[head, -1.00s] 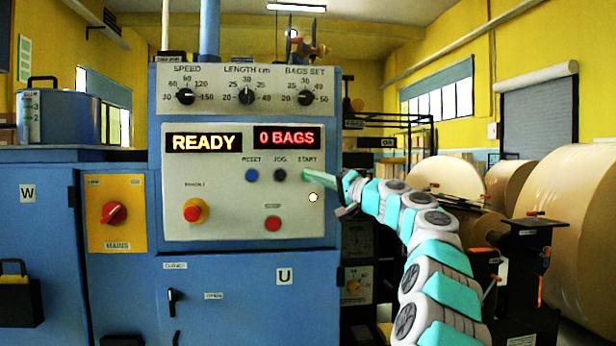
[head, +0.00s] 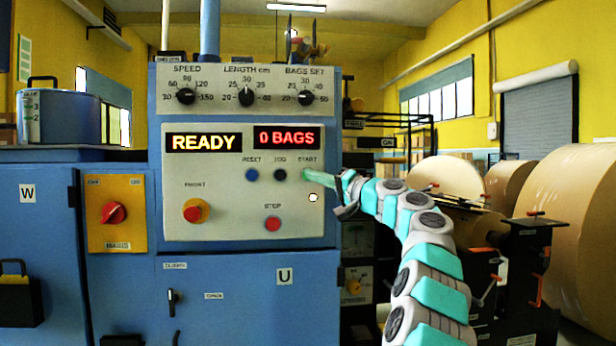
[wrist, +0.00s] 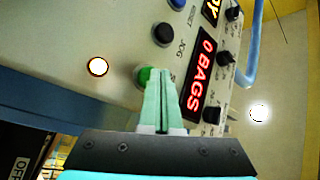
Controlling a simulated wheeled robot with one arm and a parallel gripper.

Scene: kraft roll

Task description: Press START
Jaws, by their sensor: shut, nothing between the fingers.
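The green START button (head: 308,174) is on the right of the blue machine's pale control panel (head: 230,222), under the red "0 BAGS" display (head: 287,138). My gripper (head: 312,174) is shut and empty, with its pale green fingertips at the button. In the wrist view the START button (wrist: 143,76) shows beside the tips of my gripper (wrist: 160,75), partly covered by them. I cannot tell whether the tips touch or press it. The yellow display (head: 204,142) reads READY.
The black JOG button (head: 280,174) and blue RESET button (head: 252,175) sit left of START. The red STOP button (head: 273,224) and a red knob on yellow (head: 195,211) are below. Large kraft rolls (head: 570,220) stand at the right.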

